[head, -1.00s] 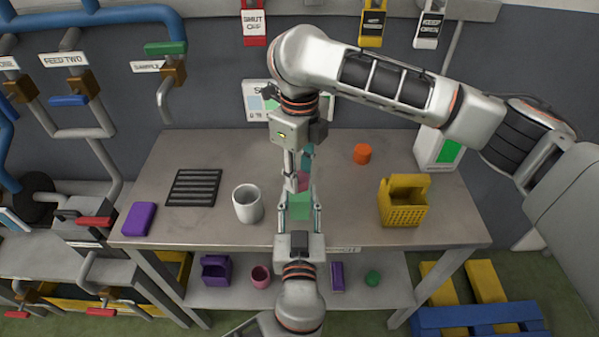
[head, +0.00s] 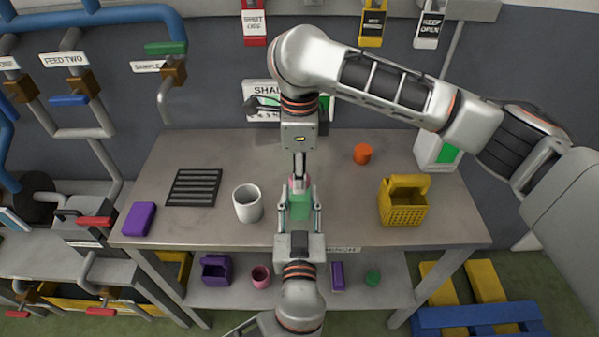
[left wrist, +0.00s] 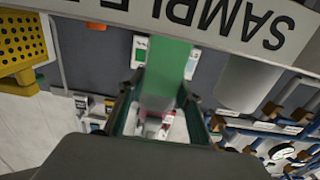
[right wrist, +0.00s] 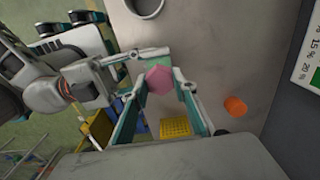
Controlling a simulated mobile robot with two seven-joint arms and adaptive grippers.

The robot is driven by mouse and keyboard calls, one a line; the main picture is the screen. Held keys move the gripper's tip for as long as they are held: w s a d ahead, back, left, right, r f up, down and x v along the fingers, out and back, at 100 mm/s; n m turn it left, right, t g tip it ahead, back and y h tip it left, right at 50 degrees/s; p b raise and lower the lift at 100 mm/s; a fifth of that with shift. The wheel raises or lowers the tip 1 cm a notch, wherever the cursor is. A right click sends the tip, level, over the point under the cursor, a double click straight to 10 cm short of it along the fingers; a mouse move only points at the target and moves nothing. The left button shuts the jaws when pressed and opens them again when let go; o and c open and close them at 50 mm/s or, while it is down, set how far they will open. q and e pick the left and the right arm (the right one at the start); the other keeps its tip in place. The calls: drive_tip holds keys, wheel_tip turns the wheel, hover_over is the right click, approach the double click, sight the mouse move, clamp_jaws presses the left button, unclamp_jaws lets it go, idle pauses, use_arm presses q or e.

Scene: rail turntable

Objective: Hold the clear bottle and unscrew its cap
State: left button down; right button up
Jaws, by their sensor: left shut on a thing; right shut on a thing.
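The clear bottle (head: 299,207) looks green and see-through. It stands above the table's front edge, between the fingers of my left gripper (head: 299,200), which is shut on it from the front. Its pink cap (head: 292,184) is mostly hidden in the head view by my right gripper (head: 299,180), which points straight down and is shut on it. In the right wrist view the cap (right wrist: 160,79) shows as a pink many-sided shape between the fingers, with the green bottle behind it. The left wrist view shows the bottle (left wrist: 165,70) between the left fingers.
On the table are a white mug (head: 248,204), a black grate (head: 194,187), a purple block (head: 139,219), an orange cylinder (head: 362,154) and a yellow basket (head: 404,203). The mug stands close left of the bottle. The table is clear between bottle and basket.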

idle(0.3)
drive_tip(key=n, duration=0.6)
drive_tip(key=shift+s+f, duration=0.1)
drive_tip(key=o, duration=1.2)
drive_tip(key=shift+o, duration=0.5)
drive_tip(key=shift+r, duration=0.2)
drive_tip(key=shift+r, duration=1.9)
